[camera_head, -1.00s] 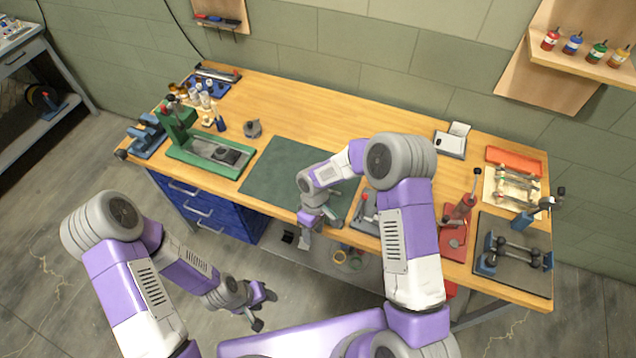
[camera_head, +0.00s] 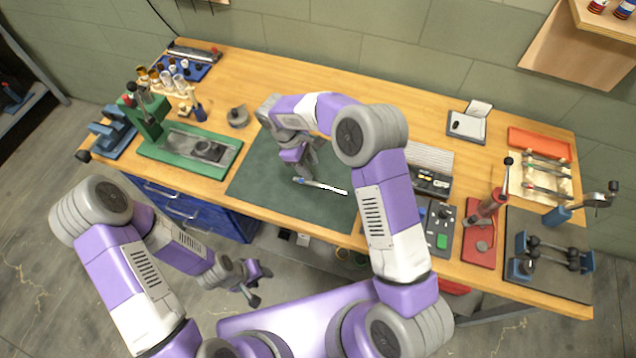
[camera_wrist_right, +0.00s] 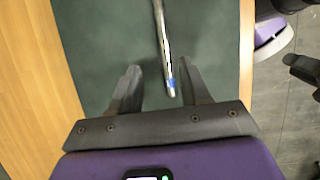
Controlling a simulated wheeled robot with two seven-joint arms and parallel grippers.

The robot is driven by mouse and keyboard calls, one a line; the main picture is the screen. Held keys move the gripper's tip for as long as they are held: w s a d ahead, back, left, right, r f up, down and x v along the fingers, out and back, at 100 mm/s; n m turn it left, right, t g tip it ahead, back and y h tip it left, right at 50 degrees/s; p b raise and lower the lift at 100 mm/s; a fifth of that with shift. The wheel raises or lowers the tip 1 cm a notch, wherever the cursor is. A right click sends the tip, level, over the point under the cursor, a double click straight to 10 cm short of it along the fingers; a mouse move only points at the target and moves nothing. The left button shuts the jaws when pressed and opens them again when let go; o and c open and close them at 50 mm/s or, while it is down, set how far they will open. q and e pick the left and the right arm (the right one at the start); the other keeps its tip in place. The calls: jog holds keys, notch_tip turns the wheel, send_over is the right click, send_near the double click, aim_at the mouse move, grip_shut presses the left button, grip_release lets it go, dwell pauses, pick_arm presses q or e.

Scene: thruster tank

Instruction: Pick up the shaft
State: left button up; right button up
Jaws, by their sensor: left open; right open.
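The shaft (camera_head: 325,187) is a thin silvery rod with a blue band near one end. It lies on the dark green mat (camera_head: 262,175) in the middle of the bench. My right gripper (camera_head: 303,176) is over the mat at the shaft's blue-banded end. In the right wrist view the open fingers (camera_wrist_right: 158,70) stand either side of the shaft (camera_wrist_right: 163,40), whose banded end is nearer the right finger. No grip shows, and the height above the mat is unclear. My left gripper (camera_head: 256,284) is open and empty, in front of the bench, away from the shaft.
A green press (camera_head: 188,147) stands left of the mat. A grey round part (camera_head: 238,117) sits behind it. A control box (camera_head: 440,228), a red lever press (camera_head: 481,230) and a dark roller stand (camera_head: 545,258) are to the right. The mat around the shaft is mostly clear.

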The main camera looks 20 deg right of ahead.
aim_at(319, 184)
jog(key=x, duration=0.6)
jog(key=shift+s+f, duration=0.25)
jog(key=shift+s, duration=0.2)
grip_shut()
